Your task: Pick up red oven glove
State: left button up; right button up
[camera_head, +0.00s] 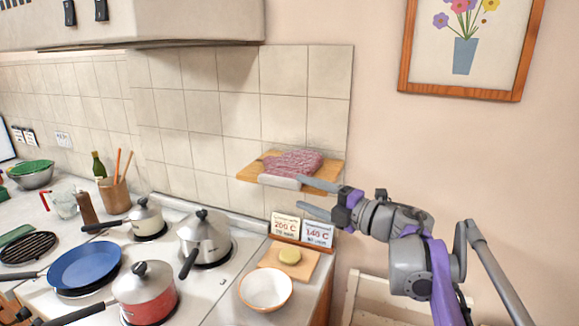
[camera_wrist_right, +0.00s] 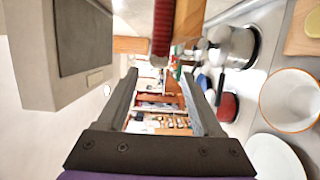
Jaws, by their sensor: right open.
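The red oven glove (camera_head: 292,163) appears as a dull red, textured flat item with a pale front end. It lies on a small wooden shelf (camera_head: 329,170) against the tiled wall. In the right wrist view a dark red, ribbed strip, which looks like the glove (camera_wrist_right: 163,28), is at the top centre beside wood (camera_wrist_right: 190,20). My right gripper (camera_head: 299,193) is open and empty, just in front of and slightly below the shelf's right part. Its fingers (camera_wrist_right: 160,76) show apart in the wrist view, with the red strip beyond them. I cannot tell whether they touch anything. My left gripper is out of view.
Below are two temperature cards (camera_head: 302,231), a board with a yellow item (camera_head: 289,257) and a white bowl (camera_head: 266,288). Several pots and a blue pan (camera_head: 85,264) stand on the hob at left. A hood (camera_head: 130,22) overhangs the upper left.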

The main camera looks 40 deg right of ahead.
aim_at(277, 181)
jog(key=w, duration=0.3)
jog(key=w+a, duration=0.1)
jog(key=w, duration=0.5)
jog(key=shift+w+a+p, duration=0.15)
jog(key=shift+a+p, duration=0.1)
jog(key=shift+p, duration=0.1)
jog(key=shift+r, duration=0.1)
jog(key=shift+c, duration=0.3)
grip_shut()
dwell(0.6)
